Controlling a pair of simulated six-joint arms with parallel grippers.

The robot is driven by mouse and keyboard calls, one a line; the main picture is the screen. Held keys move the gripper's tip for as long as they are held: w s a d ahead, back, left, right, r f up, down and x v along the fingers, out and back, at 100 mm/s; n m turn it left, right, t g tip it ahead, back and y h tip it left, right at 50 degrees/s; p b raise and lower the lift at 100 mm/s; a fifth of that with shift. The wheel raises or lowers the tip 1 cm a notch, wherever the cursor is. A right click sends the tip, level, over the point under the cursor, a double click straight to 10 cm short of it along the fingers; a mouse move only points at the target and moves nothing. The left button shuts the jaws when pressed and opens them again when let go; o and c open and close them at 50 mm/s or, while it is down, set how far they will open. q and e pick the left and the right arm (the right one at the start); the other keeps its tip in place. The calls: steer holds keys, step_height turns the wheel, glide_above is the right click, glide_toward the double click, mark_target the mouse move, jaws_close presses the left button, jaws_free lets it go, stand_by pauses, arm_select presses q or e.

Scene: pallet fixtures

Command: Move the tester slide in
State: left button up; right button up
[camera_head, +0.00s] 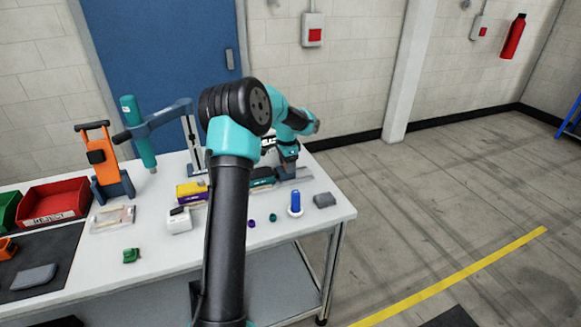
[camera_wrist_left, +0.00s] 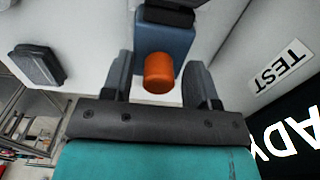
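The tester slide shows in the left wrist view as a blue-grey block (camera_wrist_left: 176,45) with an orange round knob (camera_wrist_left: 159,73) on its near end. My left gripper (camera_wrist_left: 159,82) is open, with one finger on each side of the knob and a visible gap to both. In the head view my left gripper (camera_head: 289,158) is over the right back part of the table, pointing down at the tester slide (camera_head: 286,172). There the knob cannot be made out, and my arm hides part of the tester. My right gripper is in neither view.
A grey block (camera_head: 324,200) and a blue cylinder on a white base (camera_head: 296,205) stand near the table's right edge. A yellow box (camera_head: 191,190), a white box (camera_head: 179,220) and an orange fixture (camera_head: 107,170) stand left of my arm. A red bin (camera_head: 54,203) is farther left.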

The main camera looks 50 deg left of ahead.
arm_select(q)
steer(key=shift+s+d+f, duration=0.1)
steer(key=shift+d+f, duration=0.05)
steer(key=shift+f, duration=0.3)
steer(key=shift+r, duration=4.2)
